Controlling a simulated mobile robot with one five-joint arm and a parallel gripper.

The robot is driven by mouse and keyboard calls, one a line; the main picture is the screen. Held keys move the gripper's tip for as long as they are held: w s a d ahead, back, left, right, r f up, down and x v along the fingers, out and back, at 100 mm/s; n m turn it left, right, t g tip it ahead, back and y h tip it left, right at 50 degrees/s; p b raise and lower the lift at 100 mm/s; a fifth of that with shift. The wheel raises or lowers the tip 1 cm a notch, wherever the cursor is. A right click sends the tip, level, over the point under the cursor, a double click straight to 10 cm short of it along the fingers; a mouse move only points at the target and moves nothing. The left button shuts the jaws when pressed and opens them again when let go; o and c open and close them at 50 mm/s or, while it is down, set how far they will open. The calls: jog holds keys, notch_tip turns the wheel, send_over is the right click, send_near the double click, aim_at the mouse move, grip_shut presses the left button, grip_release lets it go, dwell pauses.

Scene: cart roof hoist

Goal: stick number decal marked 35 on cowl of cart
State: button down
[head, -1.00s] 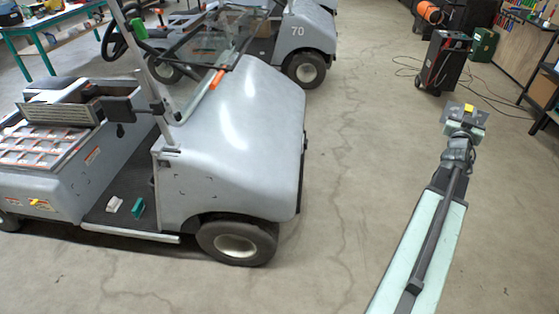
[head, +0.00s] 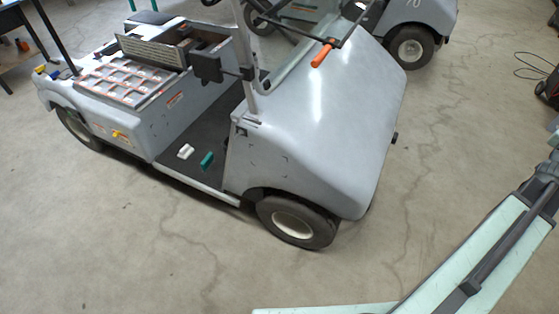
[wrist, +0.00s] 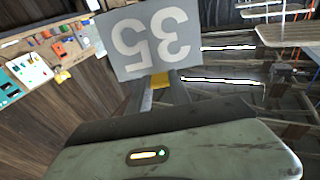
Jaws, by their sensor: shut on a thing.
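The number decal (wrist: 127,48), a grey plate with a white 35, shows upside down in the wrist view. My gripper (wrist: 165,84) is shut on its edge, with a bit of yellow between the fingers. The grey cart stands in the head view, and its sloping cowl (head: 335,115) is right of centre with no number on the part that I see. My arm reaches out past the right edge of the head view, so the gripper and decal are hidden there. They are off to the right of the cowl.
A second grey cart (head: 425,14) stands behind at the upper right. An orange-handled item (head: 322,55) lies by the windshield base. A white block (head: 185,151) and a green block (head: 207,160) lie on the cart floor. Open concrete floor (head: 420,180) lies right of the cart.

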notch_tip(320, 180, up, 7)
jog(key=p, duration=0.6)
jog(key=shift+p, duration=0.4)
